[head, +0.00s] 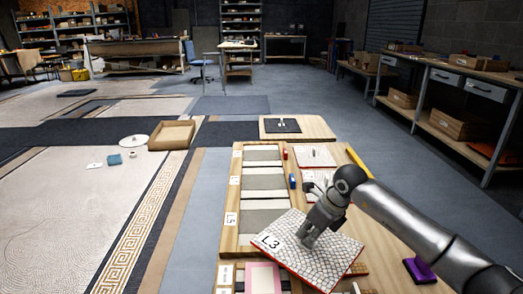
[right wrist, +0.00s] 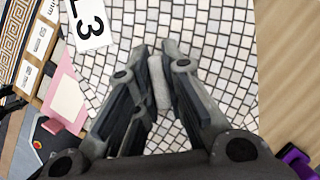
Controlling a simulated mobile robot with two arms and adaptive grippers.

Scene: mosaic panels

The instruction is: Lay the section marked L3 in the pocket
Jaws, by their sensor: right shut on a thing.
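The section marked L3 (head: 328,262) is a panel of pale mosaic tiles with a reddish edge and a white L3 label. It sits turned at an angle over the near part of the wooden pocket board (head: 233,238). My right gripper (head: 309,238) is shut on an upright grey handle on the section. In the right wrist view the fingers close on this handle (right wrist: 160,85), with the section's tiles (right wrist: 220,50) around it. The board has several grey pockets (head: 262,216) in a column, one labelled L5. The section hides part of the board. My left gripper is out of view.
A pink-framed piece (head: 263,279) lies at the near edge. A purple object (head: 419,270) is on the table at right. Another mosaic panel (head: 316,157) and a dark panel with a handle (head: 282,126) lie farther back. A wooden tray (head: 171,134) is at left.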

